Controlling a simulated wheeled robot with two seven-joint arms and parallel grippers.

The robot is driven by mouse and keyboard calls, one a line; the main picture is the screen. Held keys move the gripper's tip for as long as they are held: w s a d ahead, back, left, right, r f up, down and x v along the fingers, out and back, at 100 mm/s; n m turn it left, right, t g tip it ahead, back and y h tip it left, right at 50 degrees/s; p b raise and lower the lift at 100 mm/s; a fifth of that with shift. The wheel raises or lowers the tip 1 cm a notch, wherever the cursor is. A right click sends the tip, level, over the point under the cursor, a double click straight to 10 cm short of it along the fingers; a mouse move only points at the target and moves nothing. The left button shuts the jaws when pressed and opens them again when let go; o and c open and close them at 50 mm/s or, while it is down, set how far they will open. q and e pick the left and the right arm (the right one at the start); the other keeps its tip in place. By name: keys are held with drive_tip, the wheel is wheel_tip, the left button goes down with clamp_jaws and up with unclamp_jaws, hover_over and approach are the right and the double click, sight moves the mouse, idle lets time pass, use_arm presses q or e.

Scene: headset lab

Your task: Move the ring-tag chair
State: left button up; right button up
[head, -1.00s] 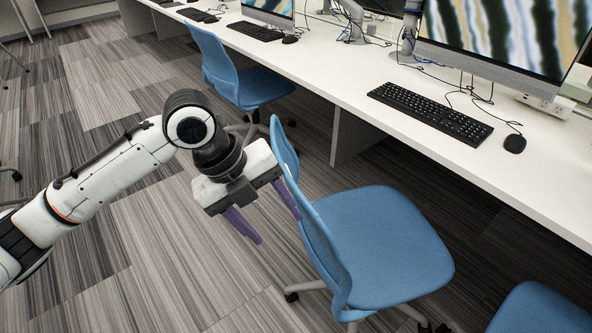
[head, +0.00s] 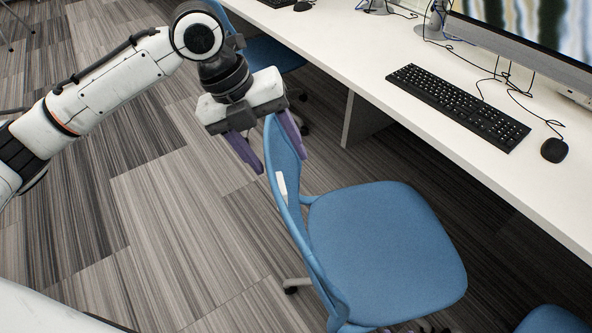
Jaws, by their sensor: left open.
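A blue chair (head: 385,250) stands in the middle of the head view, its seat facing the desk. Its curved backrest (head: 290,215) is seen nearly edge-on and carries a small white tag (head: 282,184); the mark on the tag is too small to read. My left gripper (head: 277,162) is open at the top of this backrest. Its two purple fingers appear on either side of the upper edge, one to the left and one to the right. I cannot tell whether they touch it. My right gripper is out of view.
A long white desk (head: 440,130) runs along the right, with a keyboard (head: 458,107), mouse (head: 554,150) and monitor. Another blue chair (head: 268,53) stands behind my gripper, and part of one (head: 553,320) shows at bottom right. The striped floor (head: 170,230) on the left is clear.

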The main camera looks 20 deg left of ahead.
use_arm(q)
drive_tip(key=x, duration=0.7)
drive_tip(key=shift+s+f+b, duration=0.15)
drive_tip(key=shift+s+b, duration=0.1)
drive_tip(key=shift+b, duration=0.1)
drive_tip(key=shift+d+f, duration=0.2)
drive_tip(key=shift+f, duration=0.1)
drive_tip(key=shift+w+f, duration=0.15)
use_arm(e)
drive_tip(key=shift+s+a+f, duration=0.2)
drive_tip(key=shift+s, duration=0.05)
